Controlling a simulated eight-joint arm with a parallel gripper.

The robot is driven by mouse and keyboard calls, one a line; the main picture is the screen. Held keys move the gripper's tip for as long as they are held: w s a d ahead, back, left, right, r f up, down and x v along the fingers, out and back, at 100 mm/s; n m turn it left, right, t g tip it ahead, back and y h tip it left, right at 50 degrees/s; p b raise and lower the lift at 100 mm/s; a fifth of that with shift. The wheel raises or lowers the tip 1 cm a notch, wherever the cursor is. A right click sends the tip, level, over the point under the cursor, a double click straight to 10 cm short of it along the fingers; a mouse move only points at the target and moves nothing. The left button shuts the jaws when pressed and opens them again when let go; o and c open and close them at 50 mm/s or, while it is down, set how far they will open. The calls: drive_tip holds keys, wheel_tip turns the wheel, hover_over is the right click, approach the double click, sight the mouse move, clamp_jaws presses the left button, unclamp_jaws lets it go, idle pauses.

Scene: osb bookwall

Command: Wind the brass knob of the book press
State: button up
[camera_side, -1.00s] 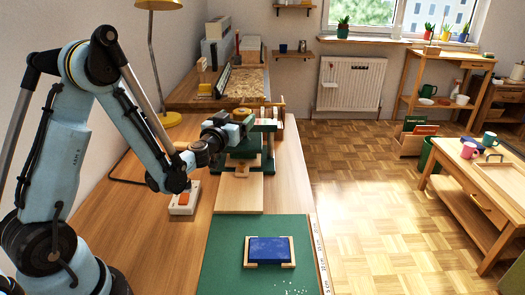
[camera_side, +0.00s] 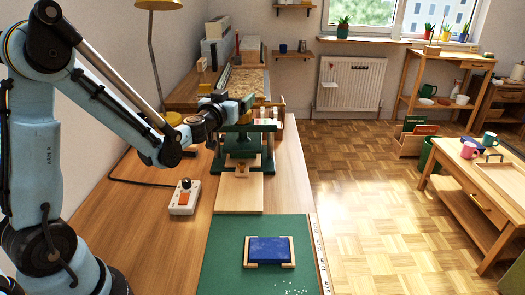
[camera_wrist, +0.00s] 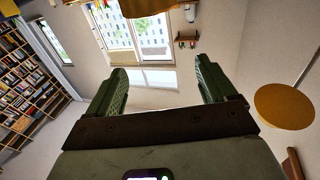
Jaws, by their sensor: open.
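The dark green book press (camera_side: 242,150) stands at the far end of the desk in the side view, with a pale wooden board in front of it. My gripper (camera_side: 246,103) is above the top of the press, reaching across from the left. I cannot make out the brass knob, and my gripper and wrist block part of the press top. In the wrist view my gripper (camera_wrist: 163,82) shows two green ribbed fingers wide apart. Nothing is between them, only wall and window behind. The press is not in the wrist view.
A white switch box (camera_side: 184,198) with an orange button sits on the desk left of the board. A blue book (camera_side: 269,250) lies in a wooden cradle on the green mat (camera_side: 222,270). A yellow lamp (camera_side: 158,5) stands behind my arm.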

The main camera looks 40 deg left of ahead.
drive_tip(key=shift+r, duration=0.1)
drive_tip(key=w+r+n+g+y, duration=0.4)
drive_tip(key=r+y, duration=0.1)
drive_tip(key=d+n+g+y, duration=0.5)
drive_tip(key=d+n+g, duration=0.1)
drive_tip(key=d+g, duration=0.2)
wheel_tip(320, 180, down, 12)
drive_tip(key=s+r+g, duration=0.1)
drive_tip(key=shift+n, duration=0.4)
drive_tip(key=a, duration=0.4)
drive_tip(key=w+a, duration=0.1)
drive_tip(key=a, duration=0.3)
drive_tip(key=w+a, duration=0.1)
drive_tip(key=a, duration=0.3)
drive_tip(key=shift+f, duration=0.25)
drive_tip(key=c, duration=1)
drive_tip(key=shift+o, duration=0.2)
drive_tip(key=shift+s, duration=0.1)
